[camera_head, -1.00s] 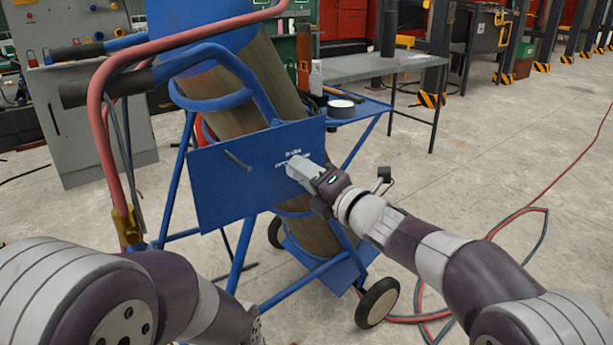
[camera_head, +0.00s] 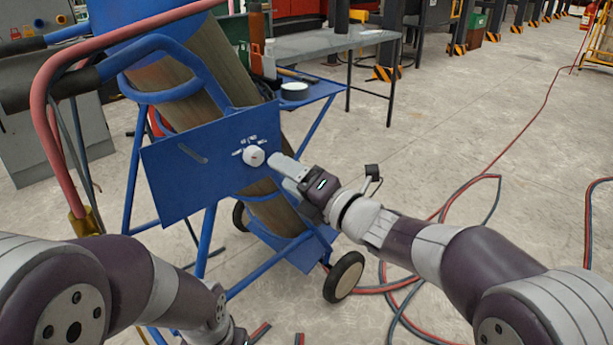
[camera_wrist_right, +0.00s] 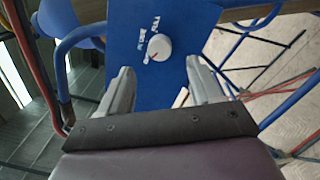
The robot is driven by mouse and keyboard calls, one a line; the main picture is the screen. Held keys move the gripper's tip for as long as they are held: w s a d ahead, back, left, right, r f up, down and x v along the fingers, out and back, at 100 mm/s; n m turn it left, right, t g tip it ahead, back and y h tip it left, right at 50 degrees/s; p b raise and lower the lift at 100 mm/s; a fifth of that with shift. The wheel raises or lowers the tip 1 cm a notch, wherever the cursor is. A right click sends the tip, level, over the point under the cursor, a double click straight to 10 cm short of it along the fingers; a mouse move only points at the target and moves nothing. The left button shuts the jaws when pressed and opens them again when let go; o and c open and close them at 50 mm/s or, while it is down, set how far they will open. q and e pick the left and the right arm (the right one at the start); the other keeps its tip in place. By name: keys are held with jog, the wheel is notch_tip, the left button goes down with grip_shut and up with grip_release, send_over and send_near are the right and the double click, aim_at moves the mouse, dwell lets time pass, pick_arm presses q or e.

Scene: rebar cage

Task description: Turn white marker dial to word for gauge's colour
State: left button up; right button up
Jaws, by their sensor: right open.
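The white marker dial (camera_head: 253,156) sits on the right part of a tilted blue panel (camera_head: 190,196), with white lettering around its upper side that is too small to read. In the right wrist view the dial (camera_wrist_right: 159,47) shows a small red mark on its face, toward the lettering at its left. My right gripper (camera_head: 280,165) is just right of the dial and apart from it. In the wrist view its two fingers (camera_wrist_right: 160,90) are spread with nothing between them. My left arm is at the lower left; its gripper is not clearly visible. No gauge is recognisable.
The panel is on a blue cylinder cart with a large cylinder (camera_head: 205,85) and wheels (camera_head: 343,277). A side shelf holds a dark round tin (camera_head: 294,91). Red and dark hoses (camera_head: 440,215) lie on the floor at right. A grey bench (camera_head: 335,40) stands behind.

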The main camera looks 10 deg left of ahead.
jog(key=p+v, duration=0.1)
jog(key=v, duration=0.4)
jog(key=shift+s+d, duration=0.2)
jog(key=shift+d, duration=0.05)
